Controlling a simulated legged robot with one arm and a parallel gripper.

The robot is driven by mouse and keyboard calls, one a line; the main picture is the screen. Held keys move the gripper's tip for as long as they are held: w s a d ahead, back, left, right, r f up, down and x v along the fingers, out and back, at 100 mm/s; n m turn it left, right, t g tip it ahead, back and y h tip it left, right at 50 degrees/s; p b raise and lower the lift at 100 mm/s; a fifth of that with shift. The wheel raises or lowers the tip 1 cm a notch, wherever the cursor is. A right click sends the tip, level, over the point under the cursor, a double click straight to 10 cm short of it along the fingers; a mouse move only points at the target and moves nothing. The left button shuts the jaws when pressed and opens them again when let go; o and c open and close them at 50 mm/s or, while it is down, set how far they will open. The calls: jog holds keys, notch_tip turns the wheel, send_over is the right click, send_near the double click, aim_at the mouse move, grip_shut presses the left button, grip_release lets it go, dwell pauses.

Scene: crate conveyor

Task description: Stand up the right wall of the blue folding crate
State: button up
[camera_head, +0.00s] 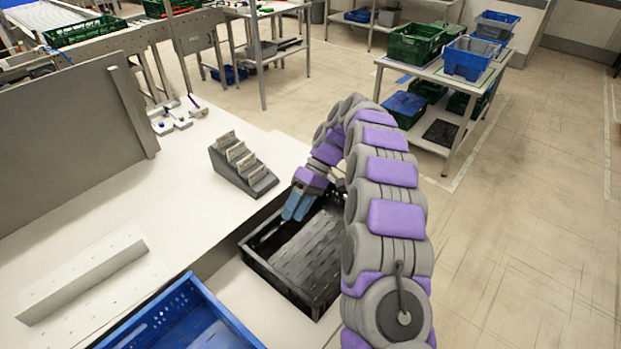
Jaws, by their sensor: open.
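The blue crate (222,313) is at the bottom edge of the view, cut off by the frame. Its far corner and parts of two sides show, with holes along the left one. I cannot tell which side is the right wall or whether it stands or lies folded. My gripper (296,213) points down with two blue fingers, open and empty. It is over the far left side of a black crate (278,284), well beyond the blue crate. I cannot tell whether the fingers touch the black crate's rim.
A grey stepped holder (242,168) with cards stands on the white table behind the black crate. A white block (82,278) lies at left, and a grey panel (70,140) stands behind it. Green and blue crates fill a far table (440,75). My arm fills the centre right.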

jog(key=p+v, duration=0.8)
jog(key=p, duration=0.3)
jog(key=shift+s, duration=0.1)
dwell(1.0)
